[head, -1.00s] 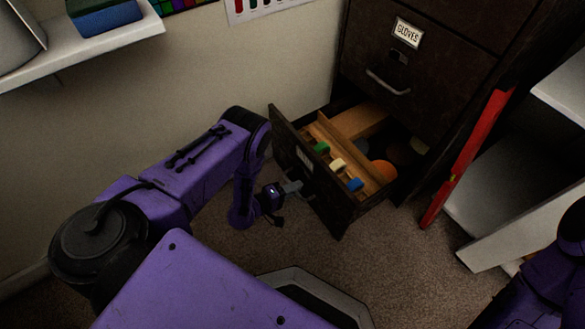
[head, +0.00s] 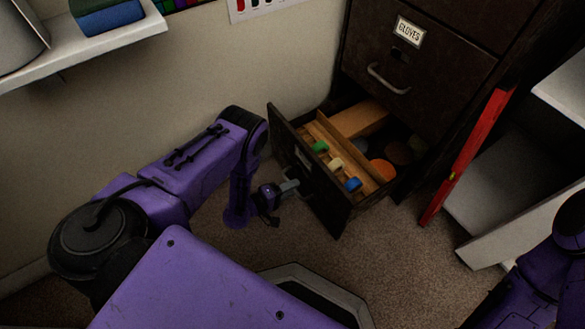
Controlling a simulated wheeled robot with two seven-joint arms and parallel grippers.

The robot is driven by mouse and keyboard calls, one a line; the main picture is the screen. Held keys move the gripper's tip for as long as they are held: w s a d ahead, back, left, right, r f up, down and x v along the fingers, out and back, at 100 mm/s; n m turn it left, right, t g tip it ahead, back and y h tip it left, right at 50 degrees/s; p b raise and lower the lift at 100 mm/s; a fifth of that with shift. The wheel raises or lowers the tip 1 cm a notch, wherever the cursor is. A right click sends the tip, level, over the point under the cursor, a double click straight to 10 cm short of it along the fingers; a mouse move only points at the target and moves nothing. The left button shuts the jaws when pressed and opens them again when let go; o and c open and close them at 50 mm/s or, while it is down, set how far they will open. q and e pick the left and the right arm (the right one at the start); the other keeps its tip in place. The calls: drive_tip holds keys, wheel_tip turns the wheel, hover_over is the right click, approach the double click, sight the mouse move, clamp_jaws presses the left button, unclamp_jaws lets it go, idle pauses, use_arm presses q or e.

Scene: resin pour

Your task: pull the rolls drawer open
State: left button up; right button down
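The open drawer (head: 318,198) juts out from the bottom of the dark cabinet, above the carpet. A label on its front is too oblique to read. Inside are a wooden divider, green (head: 319,146), cream (head: 335,163) and blue (head: 352,184) small rolls in a row, and an orange round thing (head: 381,168) with darker round ones behind. My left gripper (head: 290,186) is at the drawer front, its fingers closed around the handle (head: 307,196); the fingertips are partly hard to make out. My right arm shows at the lower right edge, its gripper out of view.
A shut drawer labelled GLOVES (head: 409,32) is above. A red upright bar (head: 466,156) and a white shelf unit (head: 500,235) stand to the right. A wall shelf (head: 90,50) with a blue-green box is at upper left. Carpet in front of the drawer is clear.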

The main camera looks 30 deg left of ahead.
use_arm(q)
drive_tip(key=p+v, duration=0.3)
drive_tip(key=v, duration=0.6)
drive_tip(key=shift+s+p, duration=0.35)
drive_tip(key=shift+r, duration=0.1)
drive_tip(key=s+d+r+m+g+y+p, duration=0.3)
drive_tip(key=d+r+g+y+p, duration=0.2)
drive_tip(key=s+a+m+g+y+b, duration=0.3)
drive_tip(key=s+a+g+y+b, duration=0.3)
drive_tip(key=s, duration=0.6)
wheel_tip(320, 180, up, 34)
drive_tip(key=a+p, duration=0.1)
drive_tip(key=p, duration=3.3)
drive_tip(key=shift+w+a, duration=0.2)
drive_tip(key=shift+a, duration=0.2)
